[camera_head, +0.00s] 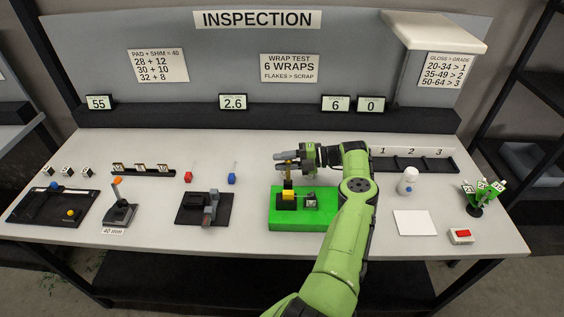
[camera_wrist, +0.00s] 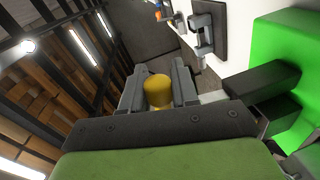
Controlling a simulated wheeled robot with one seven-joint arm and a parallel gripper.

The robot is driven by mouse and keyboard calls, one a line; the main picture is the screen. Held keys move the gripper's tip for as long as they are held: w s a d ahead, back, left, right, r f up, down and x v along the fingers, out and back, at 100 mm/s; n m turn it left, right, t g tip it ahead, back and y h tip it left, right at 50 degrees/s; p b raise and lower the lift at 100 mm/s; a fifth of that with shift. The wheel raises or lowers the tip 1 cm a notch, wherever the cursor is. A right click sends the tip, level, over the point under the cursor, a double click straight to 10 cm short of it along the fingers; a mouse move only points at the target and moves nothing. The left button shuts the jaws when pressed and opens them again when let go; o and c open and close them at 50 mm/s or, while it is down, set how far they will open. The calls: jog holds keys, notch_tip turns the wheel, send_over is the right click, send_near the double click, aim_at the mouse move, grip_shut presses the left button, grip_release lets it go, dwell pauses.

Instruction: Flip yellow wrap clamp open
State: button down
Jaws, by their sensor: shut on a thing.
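The yellow wrap clamp (camera_head: 287,188) stands on a black block on the green base (camera_head: 283,222), in the middle of the table in the head view. An upright part rises from it to my gripper (camera_head: 284,162). In the wrist view, a yellow rounded piece of the clamp (camera_wrist: 158,91) sits between the two grey fingers of my gripper (camera_wrist: 158,95). My gripper is shut on this yellow piece, above the base. The fingers hide part of it. The green base (camera_wrist: 293,75) and black blocks show at the right of the wrist view.
A small dark part (camera_head: 310,200) sits on the base right of the clamp. A black fixture (camera_head: 207,208) stands to the left. A white bottle (camera_head: 407,181), white sheet (camera_head: 411,223) and red button box (camera_head: 461,236) lie to the right. Open table surface separates these.

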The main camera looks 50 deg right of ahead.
jog(key=shift+w+m, duration=0.1)
jog(key=shift+m, duration=0.2)
jog(key=c, duration=0.9)
grip_release()
jog(key=shift+d+f, duration=0.1)
